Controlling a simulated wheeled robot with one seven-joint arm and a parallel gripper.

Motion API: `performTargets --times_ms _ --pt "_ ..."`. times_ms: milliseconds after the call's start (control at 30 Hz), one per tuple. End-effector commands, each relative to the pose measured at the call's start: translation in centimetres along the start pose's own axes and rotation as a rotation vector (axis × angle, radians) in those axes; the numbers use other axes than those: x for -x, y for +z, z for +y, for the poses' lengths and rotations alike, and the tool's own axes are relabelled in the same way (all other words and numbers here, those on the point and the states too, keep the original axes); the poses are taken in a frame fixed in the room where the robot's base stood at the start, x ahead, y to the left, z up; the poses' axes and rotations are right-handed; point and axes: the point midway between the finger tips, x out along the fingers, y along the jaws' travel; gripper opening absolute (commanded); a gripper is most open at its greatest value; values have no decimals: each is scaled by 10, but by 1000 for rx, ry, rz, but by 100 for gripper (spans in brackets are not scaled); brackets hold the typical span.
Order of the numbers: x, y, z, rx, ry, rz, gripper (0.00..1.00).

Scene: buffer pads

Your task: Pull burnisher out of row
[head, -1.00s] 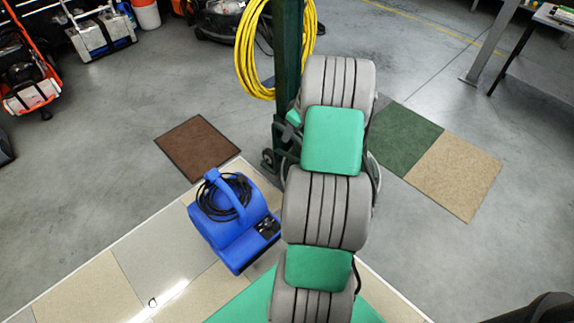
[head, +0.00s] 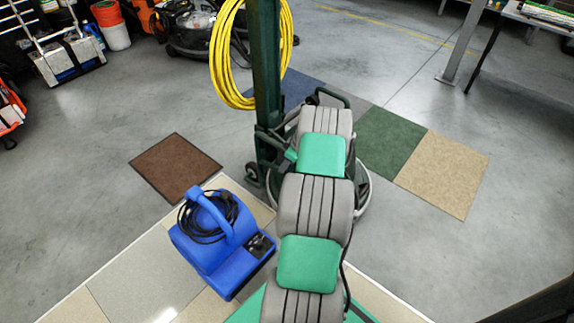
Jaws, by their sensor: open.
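The burnisher (head: 361,203) is a low dark machine with a pale-rimmed round base, a black bar handle behind it and a small wheel at left. It stands on the floor beyond my grey and green arm, which covers most of its middle. A thick dark green upright (head: 265,70) with a coil of yellow cable rises at its left; I cannot tell how the two are joined. My gripper is not visible; the arm reaches over the burnisher and its end is hidden behind the links.
A blue blower (head: 222,245) with a coiled black cord stands close at left on pale tiles. A brown mat (head: 175,167) lies behind it. Green (head: 398,140) and beige (head: 443,172) mats lie right of the burnisher. Grey floor is clear further right, up to a metal table leg (head: 461,45).

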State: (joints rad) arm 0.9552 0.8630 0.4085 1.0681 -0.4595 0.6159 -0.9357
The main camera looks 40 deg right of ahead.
Motion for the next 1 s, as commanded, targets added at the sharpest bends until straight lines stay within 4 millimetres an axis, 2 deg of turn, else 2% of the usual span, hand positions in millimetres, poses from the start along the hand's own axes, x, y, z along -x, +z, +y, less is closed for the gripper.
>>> performTargets --times_ms 200,700,1000 --pt "1 0 1 -1 1 0 42" --pt "1 1 1 -2 0 0 1" --pt "1 1 0 -2 0 0 0"
